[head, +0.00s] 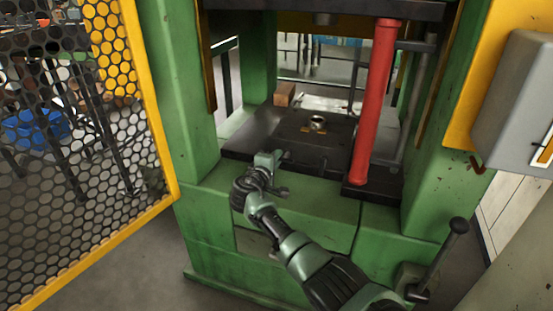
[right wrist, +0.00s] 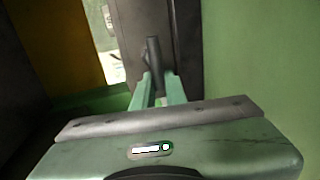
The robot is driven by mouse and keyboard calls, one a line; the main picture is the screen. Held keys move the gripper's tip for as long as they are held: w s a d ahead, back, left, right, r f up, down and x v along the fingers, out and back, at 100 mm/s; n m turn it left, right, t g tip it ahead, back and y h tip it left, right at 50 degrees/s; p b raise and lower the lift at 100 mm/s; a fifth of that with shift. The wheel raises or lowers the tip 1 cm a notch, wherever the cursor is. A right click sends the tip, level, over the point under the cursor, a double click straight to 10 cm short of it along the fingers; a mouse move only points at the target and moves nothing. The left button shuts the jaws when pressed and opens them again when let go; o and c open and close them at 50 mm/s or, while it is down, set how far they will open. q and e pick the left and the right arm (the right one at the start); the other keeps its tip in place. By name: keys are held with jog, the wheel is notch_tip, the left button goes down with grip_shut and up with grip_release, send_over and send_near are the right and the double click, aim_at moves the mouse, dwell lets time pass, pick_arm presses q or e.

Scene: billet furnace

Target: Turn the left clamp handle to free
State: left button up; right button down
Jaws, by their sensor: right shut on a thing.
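My right gripper (head: 274,158) is at the front edge of the dark press bed (head: 250,146), left of its middle. In the right wrist view its two green fingers (right wrist: 160,88) are shut on a dark, round bar, which looks like the left clamp handle (right wrist: 153,52). The bar stands up past the fingertips against a dark surface. In the head view the gripper largely hides the handle, and I cannot tell its turn angle. My left gripper is not in view.
A small metal part (head: 317,124) sits on the bed, with a brown block (head: 285,93) behind. A red column (head: 375,100) stands at the bed's right. Green frame posts flank the opening. A yellow mesh guard (head: 160,150) is at left, a ball-topped lever (head: 440,255) at lower right.

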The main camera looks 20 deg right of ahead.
jog(key=c, duration=1.5)
grip_release()
jog(key=shift+f, duration=0.1)
jog(key=shift+o, duration=0.2)
jog(key=shift+s+a, duration=0.25)
jog(key=p+v, duration=0.2)
jog(key=v, duration=0.4)
jog(key=shift+s+a, duration=0.1)
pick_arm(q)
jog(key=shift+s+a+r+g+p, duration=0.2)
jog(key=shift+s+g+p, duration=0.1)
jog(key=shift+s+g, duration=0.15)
pick_arm(e)
jog(key=shift+s+a+r, duration=0.2)
jog(key=shift+s+a, duration=0.05)
jog(key=shift+s, duration=0.15)
